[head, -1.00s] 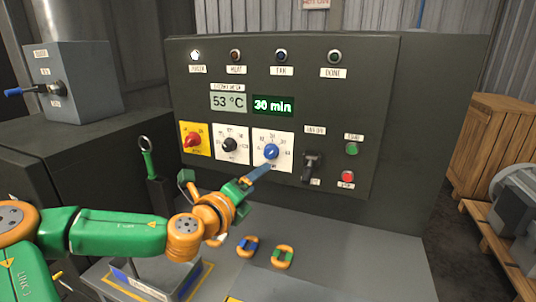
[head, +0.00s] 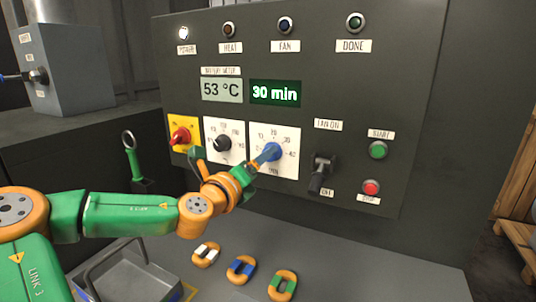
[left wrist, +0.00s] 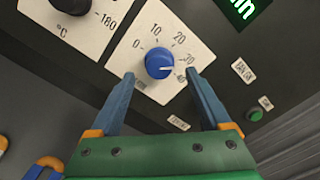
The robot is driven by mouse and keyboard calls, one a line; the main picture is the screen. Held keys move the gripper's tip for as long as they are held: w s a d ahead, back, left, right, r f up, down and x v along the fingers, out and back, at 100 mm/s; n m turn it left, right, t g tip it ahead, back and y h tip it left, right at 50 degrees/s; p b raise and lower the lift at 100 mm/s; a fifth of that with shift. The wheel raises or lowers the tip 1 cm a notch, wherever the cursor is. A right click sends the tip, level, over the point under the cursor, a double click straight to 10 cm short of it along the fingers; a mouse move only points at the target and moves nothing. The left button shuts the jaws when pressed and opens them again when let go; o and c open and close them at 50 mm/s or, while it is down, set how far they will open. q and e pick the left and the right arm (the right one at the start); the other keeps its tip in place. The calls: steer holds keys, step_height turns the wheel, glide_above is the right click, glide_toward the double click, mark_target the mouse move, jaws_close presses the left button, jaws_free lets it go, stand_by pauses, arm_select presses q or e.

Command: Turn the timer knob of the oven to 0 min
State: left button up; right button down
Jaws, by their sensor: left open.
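The blue timer knob (head: 273,151) sits on a white dial plate (head: 288,170) on the oven's dark panel. In the left wrist view the knob (left wrist: 159,64) shows between my fingers, with its white mark pointing toward 30. The green display (head: 275,93) reads 30 min. My left gripper (head: 268,155) is at the dial. In the left wrist view its two blue fingers (left wrist: 160,80) are open, one on each side of the knob, apart from it. My right gripper is not in view.
A black temperature knob (head: 222,143) and a red switch (head: 181,136) are left of the timer. A black fan lever (head: 321,172) and green and red buttons (head: 371,187) are to the right. Several orange rings (head: 282,286) lie on the table below.

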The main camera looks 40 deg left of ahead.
arm_select(q)
steer(key=p+x, duration=0.3)
steer(key=x, duration=0.1)
steer(key=shift+w+a, duration=0.1)
steer(key=shift+w, duration=0.15)
steer(key=shift+f, duration=0.1)
steer(key=shift+w, duration=0.1)
jaws_close()
